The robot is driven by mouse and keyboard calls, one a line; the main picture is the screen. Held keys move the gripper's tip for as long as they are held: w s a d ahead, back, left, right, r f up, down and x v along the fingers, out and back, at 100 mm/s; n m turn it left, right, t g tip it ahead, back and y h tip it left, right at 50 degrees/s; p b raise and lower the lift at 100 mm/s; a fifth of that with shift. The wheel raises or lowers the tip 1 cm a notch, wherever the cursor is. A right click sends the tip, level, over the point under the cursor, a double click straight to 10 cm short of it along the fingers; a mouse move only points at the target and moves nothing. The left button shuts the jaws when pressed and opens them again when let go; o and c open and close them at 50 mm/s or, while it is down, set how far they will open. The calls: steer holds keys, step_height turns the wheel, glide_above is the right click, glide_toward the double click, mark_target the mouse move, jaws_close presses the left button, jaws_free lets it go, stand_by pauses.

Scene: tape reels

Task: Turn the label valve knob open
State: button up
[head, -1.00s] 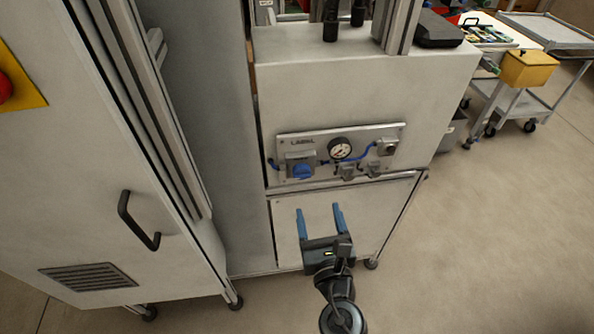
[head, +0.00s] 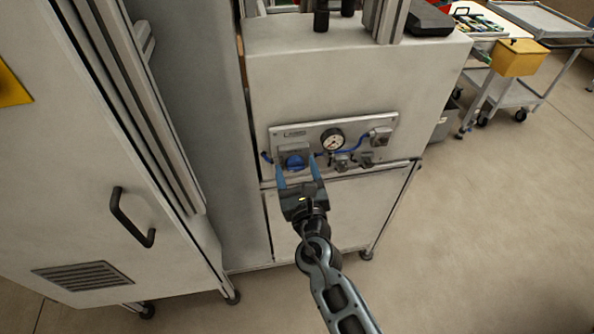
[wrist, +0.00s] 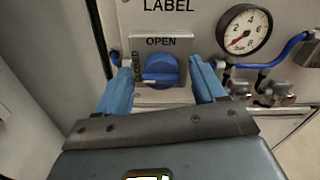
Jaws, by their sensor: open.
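The blue label valve knob (head: 295,162) sits on the left of the grey LABEL panel (head: 376,128) on the machine front. In the wrist view the knob (wrist: 160,71) shows under the word OPEN, with CLOSED written up its left side. Its white mark points left, toward CLOSED. My gripper (head: 298,170) is open, with its blue fingers pointing at the panel. In the wrist view the fingers (wrist: 163,82) stand to the left and right of the knob, with gaps on both sides. I cannot tell how far the fingertips are from the panel.
A pressure gauge (wrist: 243,30) and blue tubing (wrist: 287,50) lie right of the knob, with small metal fittings (wrist: 272,90) below. A cabinet with a black handle (head: 132,217) stands at the left.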

steer(key=shift+c, duration=0.3)
steer(key=c, duration=1)
steer(key=shift+d+m, duration=0.1)
steer(key=shift+m, duration=0.3)
steer(key=m+b, duration=0.2)
steer(key=m, duration=0.1)
steer(key=shift+f+m, duration=0.1)
steer(key=shift+m, duration=0.3)
steer(key=m+b, duration=0.2)
steer(key=m, duration=0.2)
steer(key=shift+d, duration=0.1)
steer(key=m+b, duration=0.2)
steer(key=m, duration=0.3)
steer(key=shift+f, duration=0.1)
steer(key=m+b, duration=0.2)
steer(key=m, duration=0.2)
steer(key=shift+d+m, duration=0.1)
steer(key=shift+m, duration=0.2)
